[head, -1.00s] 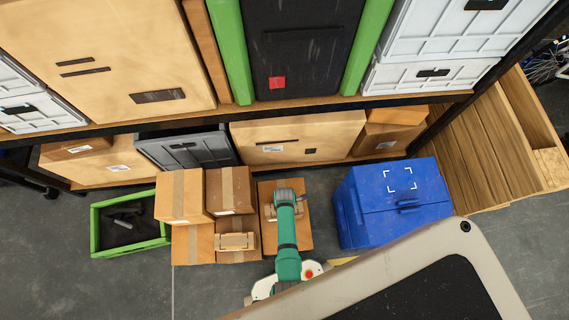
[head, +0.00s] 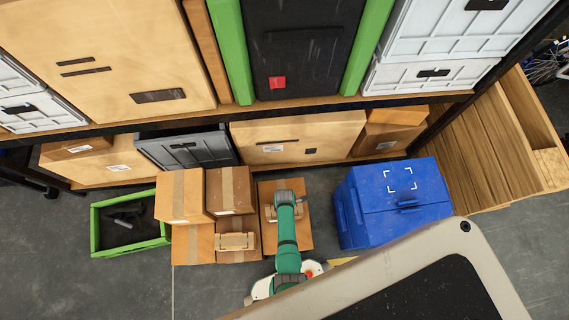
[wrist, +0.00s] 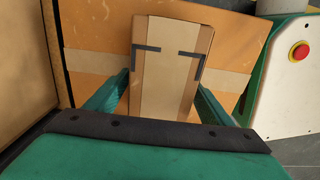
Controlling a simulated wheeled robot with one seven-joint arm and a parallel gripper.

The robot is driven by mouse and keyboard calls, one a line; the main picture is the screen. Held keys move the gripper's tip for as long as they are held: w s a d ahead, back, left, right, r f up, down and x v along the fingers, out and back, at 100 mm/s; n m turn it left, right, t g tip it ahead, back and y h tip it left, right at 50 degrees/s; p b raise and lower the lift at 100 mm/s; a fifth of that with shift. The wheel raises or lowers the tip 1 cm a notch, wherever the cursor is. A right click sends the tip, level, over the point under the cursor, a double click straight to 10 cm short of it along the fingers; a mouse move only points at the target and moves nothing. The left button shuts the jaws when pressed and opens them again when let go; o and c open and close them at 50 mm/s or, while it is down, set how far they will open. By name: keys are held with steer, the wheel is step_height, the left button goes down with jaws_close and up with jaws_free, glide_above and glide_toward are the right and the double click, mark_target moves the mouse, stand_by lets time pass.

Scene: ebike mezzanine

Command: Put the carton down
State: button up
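A small tan carton (wrist: 168,70) with black corner marks lies between the fingers of my gripper (wrist: 165,88) in the wrist view. Both fingertips meet its sides, so my gripper is shut on it. In the head view my gripper (head: 285,212) points down over a larger taped cardboard box (head: 293,241), and the carton's ends (head: 270,214) show on either side of the arm. The larger box (wrist: 88,62) lies under the carton in the wrist view. I cannot tell whether the carton touches it.
Stacked boxes (head: 180,194) stand left of my arm, with another small carton (head: 235,241) on a lower box. A green-edged crate (head: 95,232) is at the left, a blue bin (head: 385,222) at the right. A shelf (head: 345,102) runs behind. Grey floor shows between box and bin.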

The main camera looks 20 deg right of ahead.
steer(key=shift+r, duration=0.15)
step_height(320, 180, up, 12)
steer(key=shift+s+a, duration=0.15)
steer(key=shift+s, duration=0.05)
steer(key=s+a+r+m+t+h, duration=0.1)
steer(key=s+a+r+m+t, duration=0.55)
steer(key=r, duration=0.35)
steer(key=s+a+r+m+t, duration=0.1)
steer(key=s+r+m+t, duration=0.1)
steer(key=r, duration=0.9)
steer(key=s+a+r+m+t, duration=0.1)
steer(key=s+r+m+t, duration=0.1)
steer(key=r, duration=0.9)
steer(key=s+a+r+m+t+y, duration=0.1)
steer(key=r+m+t, duration=0.3)
steer(key=r, duration=0.7)
steer(key=shift+s+a+t, duration=0.45)
steer(key=shift+s, duration=0.25)
